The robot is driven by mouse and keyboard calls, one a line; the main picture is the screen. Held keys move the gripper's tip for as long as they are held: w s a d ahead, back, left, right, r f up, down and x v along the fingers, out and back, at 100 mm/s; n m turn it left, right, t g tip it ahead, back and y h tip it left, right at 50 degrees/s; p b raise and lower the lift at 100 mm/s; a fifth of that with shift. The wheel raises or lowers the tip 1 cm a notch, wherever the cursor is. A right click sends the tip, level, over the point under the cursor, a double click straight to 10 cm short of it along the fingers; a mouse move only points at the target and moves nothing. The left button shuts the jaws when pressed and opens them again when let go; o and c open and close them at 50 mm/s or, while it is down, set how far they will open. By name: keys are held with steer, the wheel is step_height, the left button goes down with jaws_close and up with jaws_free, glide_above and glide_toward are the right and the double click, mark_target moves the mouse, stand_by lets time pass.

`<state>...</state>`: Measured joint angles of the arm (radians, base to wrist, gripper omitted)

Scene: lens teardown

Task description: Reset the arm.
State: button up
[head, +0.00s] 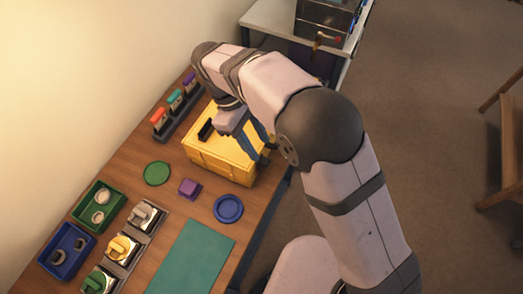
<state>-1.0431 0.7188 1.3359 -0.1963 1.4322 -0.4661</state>
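My arm comes in from the lower right and bends over the table. My gripper (250,145) is over the right part of a yellow box (212,158), with dark blue finger parts near the box's right end. The arm hides part of the gripper and the box's far right side. I cannot tell whether the fingers are open or shut, or whether they touch the box. A small black piece (206,130) shows on the box top, left of the gripper.
On the wooden table (150,205) are a rack (180,110) with coloured-top items, a green disc (157,173), a purple block (189,188), a blue dish (228,208), a teal mat (190,262), green (108,190) and blue (50,262) trays, and a row of lens parts (122,248).

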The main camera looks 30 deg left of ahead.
steer(key=shift+a+r, duration=0.2)
steer(key=shift+r, duration=0.35)
steer(key=w+d+m+g+y, duration=0.1)
steer(key=w+d+m, duration=0.25)
steer(key=d, duration=0.55)
steer(key=w+d+m+y, duration=0.15)
steer(key=d+m, duration=0.25)
steer(key=d, duration=0.5)
steer(key=s+d+f+m+y, duration=0.1)
steer(key=s+d+m, duration=0.3)
steer(key=d, duration=0.4)
steer(key=s+d+f+m+t+y, duration=0.1)
steer(key=s+d+f+m, duration=0.1)
steer(key=s+d+m, duration=0.2)
steer(key=d+m, duration=0.2)
steer(key=d, duration=0.2)
steer(key=shift+s+d, duration=0.25)
steer(key=shift+d, duration=0.1)
